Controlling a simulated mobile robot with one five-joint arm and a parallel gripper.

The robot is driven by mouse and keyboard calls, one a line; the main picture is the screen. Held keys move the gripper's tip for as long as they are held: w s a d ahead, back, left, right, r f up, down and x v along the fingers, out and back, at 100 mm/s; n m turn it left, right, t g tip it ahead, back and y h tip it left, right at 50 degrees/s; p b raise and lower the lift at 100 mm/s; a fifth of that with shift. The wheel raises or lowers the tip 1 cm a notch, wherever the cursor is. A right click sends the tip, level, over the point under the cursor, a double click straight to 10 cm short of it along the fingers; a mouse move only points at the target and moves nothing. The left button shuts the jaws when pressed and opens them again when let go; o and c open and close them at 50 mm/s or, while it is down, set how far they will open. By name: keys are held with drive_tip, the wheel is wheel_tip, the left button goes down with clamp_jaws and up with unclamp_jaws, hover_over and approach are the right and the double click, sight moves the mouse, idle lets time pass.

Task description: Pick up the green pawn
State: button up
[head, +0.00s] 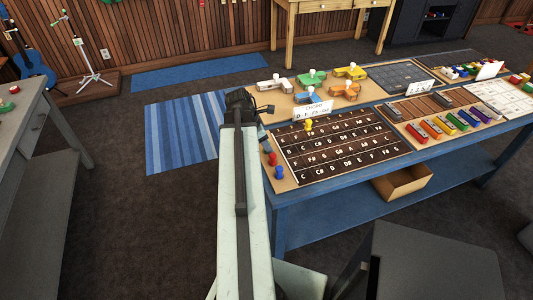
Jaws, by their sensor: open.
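A board of dark lettered squares (345,146) lies on the blue table in the head view. A yellow pawn (308,125) stands on it near its upper left. A red pawn (272,158) and a blue pawn (279,172) stand at its left edge, close together. I cannot make out a green pawn; my arm hides part of the table's left edge. My gripper (266,110) is at the table's far left corner, beyond the red and blue pawns. It is open, and I see nothing held in it.
Several coloured toy-like pieces (312,77) lie at the table's back, near a small sign (313,110). Coloured blocks (447,124) fill a tray on the right. A cardboard box (403,184) sits on the lower shelf. A grey table (33,125) stands at the left; striped rug (180,135) lies between.

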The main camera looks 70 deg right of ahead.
drive_tip(key=shift+s+d+f, duration=0.1)
drive_tip(key=shift+s+f, duration=0.05)
drive_tip(key=shift+f, duration=0.4)
drive_tip(key=shift+r, duration=0.2)
clamp_jaws()
drive_tip(key=shift+r, duration=0.1)
